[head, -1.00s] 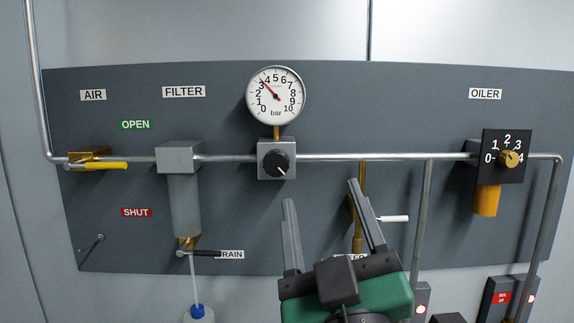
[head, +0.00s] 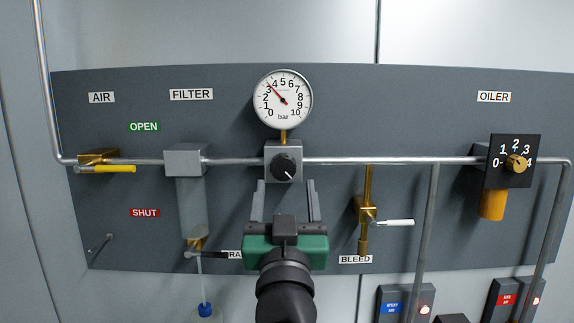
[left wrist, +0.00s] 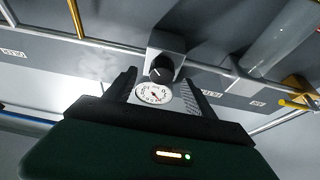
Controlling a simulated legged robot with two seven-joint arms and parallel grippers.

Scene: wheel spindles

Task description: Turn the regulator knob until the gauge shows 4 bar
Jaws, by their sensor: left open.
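The regulator knob (head: 283,167) is round and black, on a grey block (head: 298,150) in the pipe; its white mark points down and right. The round white gauge (head: 294,112) stands above it. Its red needle points up and left, between 3 and 4 bar. My left gripper (head: 286,184) is open and empty, its two fingers pointing up just below the knob, one towards each side. The left wrist view also shows the knob (left wrist: 161,70) and gauge (left wrist: 153,93) between the fingers. I cannot tell the gap in depth. My right gripper is not in view.
A yellow AIR lever (head: 108,169) and the filter bowl (head: 192,208) are left of the knob. A white-handled bleed valve (head: 364,211) is right of my gripper. The oiler dial (head: 512,160) is far right. The pipe (head: 390,160) runs across.

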